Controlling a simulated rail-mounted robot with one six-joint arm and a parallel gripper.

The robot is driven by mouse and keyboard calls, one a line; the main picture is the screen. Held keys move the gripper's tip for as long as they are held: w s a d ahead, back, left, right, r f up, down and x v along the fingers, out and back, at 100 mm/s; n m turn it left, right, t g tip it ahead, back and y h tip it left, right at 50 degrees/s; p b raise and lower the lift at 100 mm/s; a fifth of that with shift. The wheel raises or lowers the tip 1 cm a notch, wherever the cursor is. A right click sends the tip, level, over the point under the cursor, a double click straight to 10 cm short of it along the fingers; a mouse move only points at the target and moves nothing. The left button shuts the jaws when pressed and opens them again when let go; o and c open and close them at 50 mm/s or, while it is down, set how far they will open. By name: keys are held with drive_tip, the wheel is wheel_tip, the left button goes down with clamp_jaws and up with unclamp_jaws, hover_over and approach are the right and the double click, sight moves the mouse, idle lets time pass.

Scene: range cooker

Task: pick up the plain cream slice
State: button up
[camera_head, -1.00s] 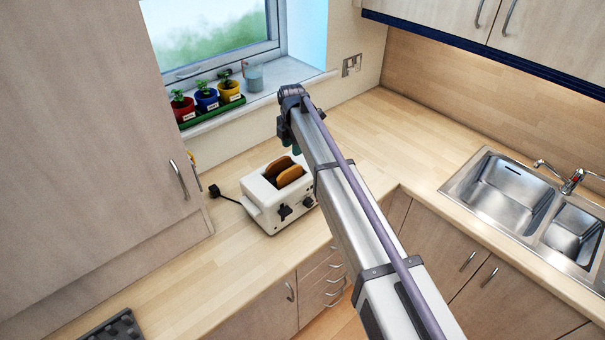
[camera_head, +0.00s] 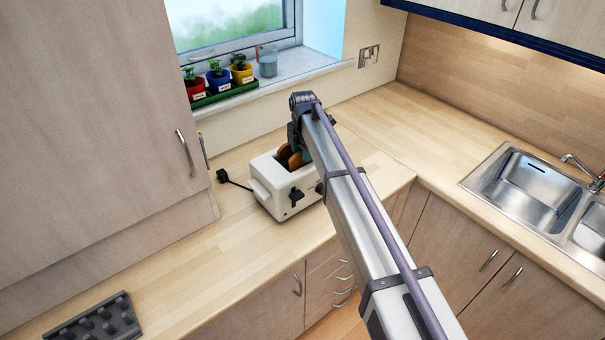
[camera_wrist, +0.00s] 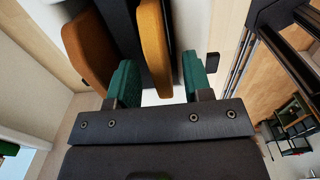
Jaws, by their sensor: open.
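The white toaster (camera_head: 265,190) stands on the counter below the window with two slices upright in its slots. In the wrist view, one slice is darker orange-brown (camera_wrist: 90,48) and the other lighter golden (camera_wrist: 155,40); neither looks clearly cream. My gripper (camera_wrist: 158,80) is open, with two green fingers. The golden slice's near end lies between the fingers in the picture, with visible gaps on both sides. The darker slice is outside, left of the left finger. In the head view my arm partly covers the slices (camera_head: 284,156) and hides most of the gripper.
Potted plants (camera_head: 218,78) and a grey mug (camera_head: 267,62) stand on the windowsill. A tall cupboard (camera_head: 95,120) is close on the left. A dark rack (camera_head: 95,320) lies at the counter's front left. The sink (camera_head: 525,190) is at right; the counter between is clear.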

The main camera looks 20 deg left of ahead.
drive_tip(key=shift+f, duration=0.25)
drive_tip(key=shift+c, duration=0.2)
clamp_jaws()
drive_tip(key=shift+p, duration=0.3)
